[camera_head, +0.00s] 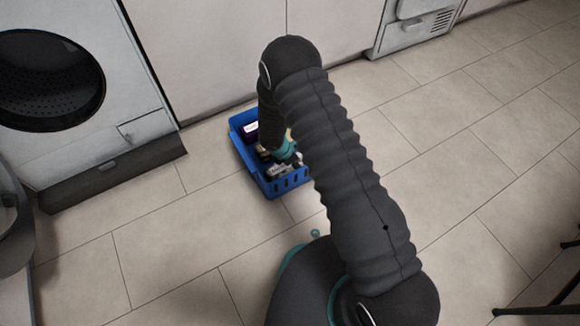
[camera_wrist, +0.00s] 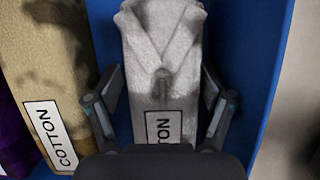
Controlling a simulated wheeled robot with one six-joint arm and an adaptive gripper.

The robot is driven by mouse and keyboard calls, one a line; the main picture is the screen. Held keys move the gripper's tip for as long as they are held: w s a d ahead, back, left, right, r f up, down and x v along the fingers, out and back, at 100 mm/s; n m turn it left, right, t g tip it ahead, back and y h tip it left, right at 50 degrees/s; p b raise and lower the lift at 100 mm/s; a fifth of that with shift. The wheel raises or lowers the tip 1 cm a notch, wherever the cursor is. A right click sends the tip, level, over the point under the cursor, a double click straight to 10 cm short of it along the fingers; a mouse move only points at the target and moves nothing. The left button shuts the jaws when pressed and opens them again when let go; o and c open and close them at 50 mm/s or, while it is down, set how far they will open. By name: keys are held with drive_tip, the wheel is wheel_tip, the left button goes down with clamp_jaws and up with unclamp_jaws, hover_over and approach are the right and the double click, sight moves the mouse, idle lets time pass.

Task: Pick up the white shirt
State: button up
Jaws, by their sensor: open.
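The white shirt (camera_wrist: 160,40) is folded, with a V-shaped collar and a label partly hidden by my gripper. My gripper (camera_wrist: 162,82) is open, with one finger on each side of the shirt. Whether the fingers touch the cloth is not clear. In the head view, my gripper (camera_head: 284,165) is down at the blue basket (camera_head: 288,184). My arm hides part of the basket, and the shirt is hard to make out there.
A tan folded cloth (camera_wrist: 38,55) labelled COTTON lies left of the shirt, with a purple item (camera_wrist: 10,135) beyond it. The basket stands on the tiled floor near white cabinets (camera_head: 230,45). A front-loading washer (camera_head: 75,90) is at left.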

drive_tip(key=c, duration=1)
drive_tip(key=shift+c, duration=0.2)
